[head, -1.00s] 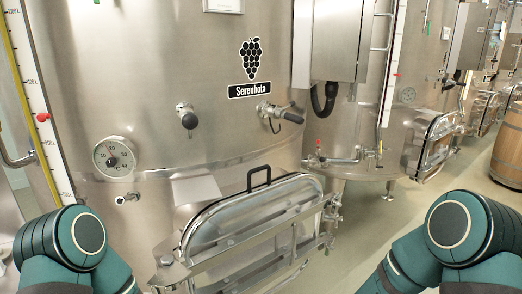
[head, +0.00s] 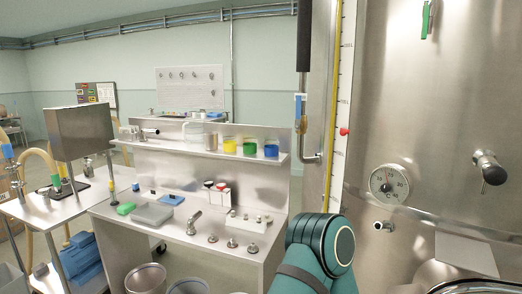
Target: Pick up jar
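Several small jars stand in a row on the upper shelf of a steel workbench: a yellow jar (head: 229,146), a green jar (head: 249,148) and a blue jar (head: 271,150). A brownish container (head: 213,143) and a clear glass vessel (head: 194,136) stand to their left. Which of these the task means by the jar cannot be told. Neither of my grippers is in view.
A side table (head: 50,208) stands at left. Buckets (head: 146,279) stand below the bench. A large steel vat (head: 430,120) fills the right.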

